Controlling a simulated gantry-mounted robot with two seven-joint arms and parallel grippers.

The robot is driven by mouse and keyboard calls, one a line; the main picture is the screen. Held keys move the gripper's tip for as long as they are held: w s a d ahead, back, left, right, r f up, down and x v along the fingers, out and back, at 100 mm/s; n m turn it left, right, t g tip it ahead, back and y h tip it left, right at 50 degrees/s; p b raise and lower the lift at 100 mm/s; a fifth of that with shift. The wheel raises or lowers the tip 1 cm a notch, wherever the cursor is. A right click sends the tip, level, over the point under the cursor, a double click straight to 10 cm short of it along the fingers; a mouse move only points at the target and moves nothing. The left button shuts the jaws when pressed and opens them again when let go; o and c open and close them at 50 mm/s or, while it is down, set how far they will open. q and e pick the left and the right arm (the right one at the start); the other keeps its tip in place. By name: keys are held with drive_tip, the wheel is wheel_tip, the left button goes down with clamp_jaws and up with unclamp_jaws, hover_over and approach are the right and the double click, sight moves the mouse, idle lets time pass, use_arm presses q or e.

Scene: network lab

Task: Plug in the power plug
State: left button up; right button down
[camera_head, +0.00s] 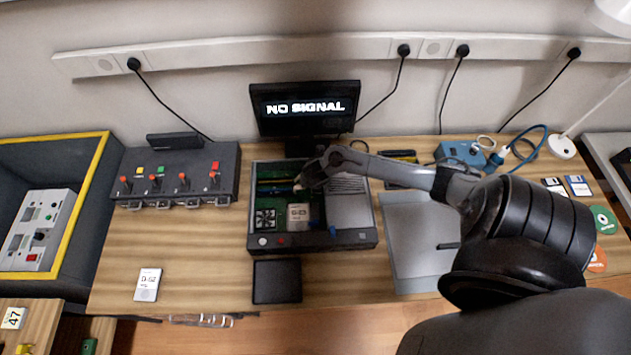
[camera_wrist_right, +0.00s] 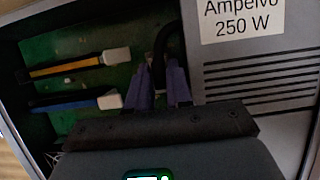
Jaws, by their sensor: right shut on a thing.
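My right gripper (camera_head: 300,187) reaches into the open computer case (camera_head: 312,240) on the table, over the green circuit board (camera_wrist_right: 45,48). In the right wrist view its two purple fingers (camera_wrist_right: 158,88) are shut on the power plug (camera_wrist_right: 157,75), which is mostly hidden between them. A black cable (camera_wrist_right: 162,38) arches from the plug toward the power supply (camera_wrist_right: 255,75), labelled "Ampelvo 250 W". The fingers are low over the board; whether the plug sits in a socket cannot be told. My left gripper is not in view.
A yellow cable with a white connector (camera_wrist_right: 117,55) and a blue one (camera_wrist_right: 110,100) lie left of the fingers. A monitor (camera_head: 304,108) reading "NO SIGNAL" stands behind the case. A switch panel (camera_head: 175,175) stands left; a grey mat (camera_head: 415,260) lies right. The front left tabletop is mostly clear.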

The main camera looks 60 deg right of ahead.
drive_tip(key=shift+f, duration=0.2)
drive_tip(key=c, duration=1.2)
unclamp_jaws()
drive_tip(key=shift+c, duration=0.2)
drive_tip(key=o, duration=0.3)
drive_tip(key=shift+w+a, duration=0.1)
drive_tip(key=shift+w, duration=0.05)
drive_tip(key=shift+c, duration=0.3)
drive_tip(key=shift+o, duration=0.7)
